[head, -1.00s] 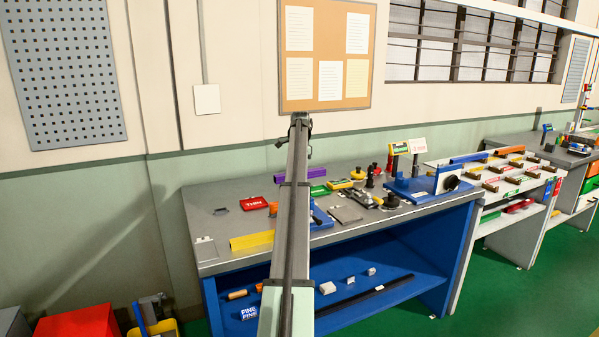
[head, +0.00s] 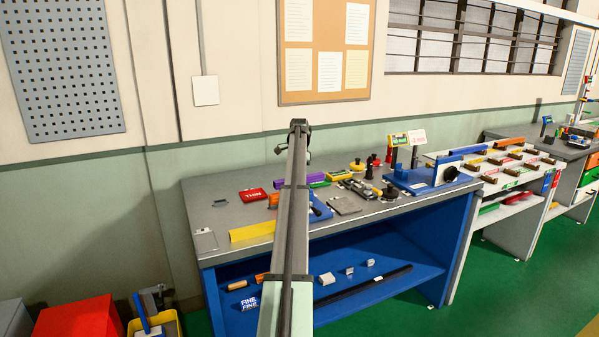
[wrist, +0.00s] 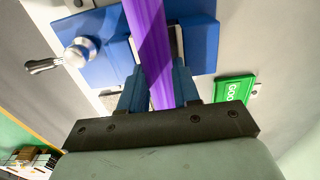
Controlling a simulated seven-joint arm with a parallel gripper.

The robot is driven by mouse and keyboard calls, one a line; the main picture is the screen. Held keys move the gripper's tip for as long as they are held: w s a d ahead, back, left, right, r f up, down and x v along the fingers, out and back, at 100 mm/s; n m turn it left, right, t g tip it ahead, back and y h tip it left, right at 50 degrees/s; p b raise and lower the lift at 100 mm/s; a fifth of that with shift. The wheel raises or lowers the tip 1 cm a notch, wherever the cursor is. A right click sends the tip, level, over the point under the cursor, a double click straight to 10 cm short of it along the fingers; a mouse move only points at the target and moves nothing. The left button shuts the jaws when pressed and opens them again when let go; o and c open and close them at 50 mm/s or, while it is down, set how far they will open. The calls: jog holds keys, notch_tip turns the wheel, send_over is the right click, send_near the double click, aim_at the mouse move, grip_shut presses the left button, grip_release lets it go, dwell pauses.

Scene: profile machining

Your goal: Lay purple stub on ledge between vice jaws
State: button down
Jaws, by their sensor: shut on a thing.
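The purple stub (wrist: 152,50) is a long bar held between the two fingers of my gripper (wrist: 160,78) in the wrist view. It runs up the picture across the blue vice (wrist: 205,45), over the space between the jaws. I cannot tell whether it touches the ledge. The vice's silver handle (wrist: 80,52) is on the left. In the head view, part of the purple stub (head: 287,183) shows beside my arm. The vice (head: 320,212) is mostly behind my arm, and my gripper is hidden there.
A green sign (wrist: 234,89) lies right of the vice. On the grey bench (head: 222,222) are a red THIN tray (head: 252,195), a yellow bar (head: 252,232) and a grey plate (head: 344,205). A blue fixture (head: 425,182) stands at the bench's right end.

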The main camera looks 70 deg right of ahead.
jog(key=shift+f, duration=0.4)
jog(key=c, duration=0.7)
grip_release()
jog(key=shift+c, duration=0.2)
notch_tip(320, 180, up, 14)
jog(key=shift+f, duration=0.1)
